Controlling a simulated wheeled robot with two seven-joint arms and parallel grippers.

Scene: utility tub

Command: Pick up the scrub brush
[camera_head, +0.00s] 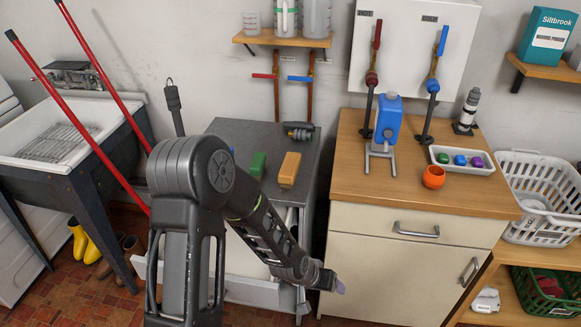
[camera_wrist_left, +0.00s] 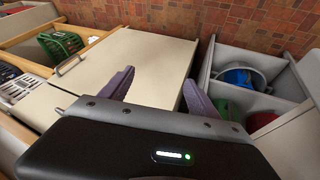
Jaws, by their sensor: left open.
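A tan, wooden-looking block (camera_head: 289,169), which looks like the scrub brush, lies on the grey counter (camera_head: 232,132). Its bristles cannot be made out. A green block (camera_head: 257,165) lies to its left, partly close to my arm. My left gripper (camera_head: 335,284) is low, in front of the cream cabinet and below the counter top, well apart from the tan block. In the left wrist view its two purple fingers (camera_wrist_left: 160,92) are spread with nothing between them. The tan block does not show in the wrist view. My right gripper is not in view.
A wooden cabinet top (camera_head: 470,201) holds a blue bottle (camera_head: 388,118), an orange cup (camera_head: 433,177) and a white tray (camera_head: 488,168). A dark fitting (camera_head: 298,131) lies behind the tan block. Red poles (camera_head: 75,90) lean at left.

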